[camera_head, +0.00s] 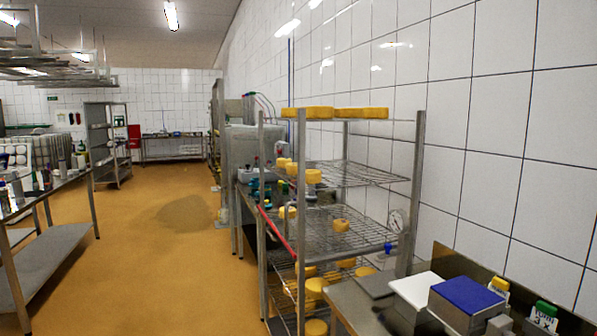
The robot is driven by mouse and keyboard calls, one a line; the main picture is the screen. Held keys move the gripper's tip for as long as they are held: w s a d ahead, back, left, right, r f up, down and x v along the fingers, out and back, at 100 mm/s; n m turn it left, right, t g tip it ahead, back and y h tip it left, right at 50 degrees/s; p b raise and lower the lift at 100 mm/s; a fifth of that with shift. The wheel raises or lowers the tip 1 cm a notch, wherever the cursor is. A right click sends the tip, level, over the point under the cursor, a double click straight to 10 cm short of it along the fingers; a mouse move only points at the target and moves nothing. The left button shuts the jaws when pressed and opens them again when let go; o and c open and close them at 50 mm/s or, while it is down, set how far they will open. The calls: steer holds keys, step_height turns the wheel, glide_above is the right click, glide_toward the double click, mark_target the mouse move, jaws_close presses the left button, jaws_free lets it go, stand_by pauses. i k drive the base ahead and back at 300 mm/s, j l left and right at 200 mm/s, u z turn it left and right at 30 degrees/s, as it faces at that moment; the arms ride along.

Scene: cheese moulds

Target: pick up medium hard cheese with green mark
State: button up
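A wire-shelf rack (417,180) stands against the tiled wall at centre right. It holds several yellow cheeses. On its top shelf are a cheese (320,113) and further ones to the right. Smaller ones sit on the shelf below, among them a cheese (313,177). Under that, a cheese (341,225) sits mid-shelf and another cheese (287,212) at the left. Larger cheeses, such as one cheese (315,288), are on the lowest visible shelves. I cannot make out a green mark on any cheese. My gripper is not in view.
A counter at the lower right holds a blue-topped box (467,296), a white box (415,289) and a green-capped container (545,312). A metal table (45,262) stands at the left. The orange floor (170,270) between table and rack is clear.

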mark_target(291, 168)
steer(key=i+j+z, duration=0.1)
steer(key=i+j, duration=0.35)
steer(key=i+j+z, duration=0.15)
steer(key=i+j, duration=0.35)
steer(key=i+j+z, duration=0.1)
steer(key=i+j, duration=0.35)
steer(key=j, duration=0.15)
steer(key=i+j+z, duration=0.15)
steer(key=i+j, duration=0.25)
steer(key=j, duration=0.15)
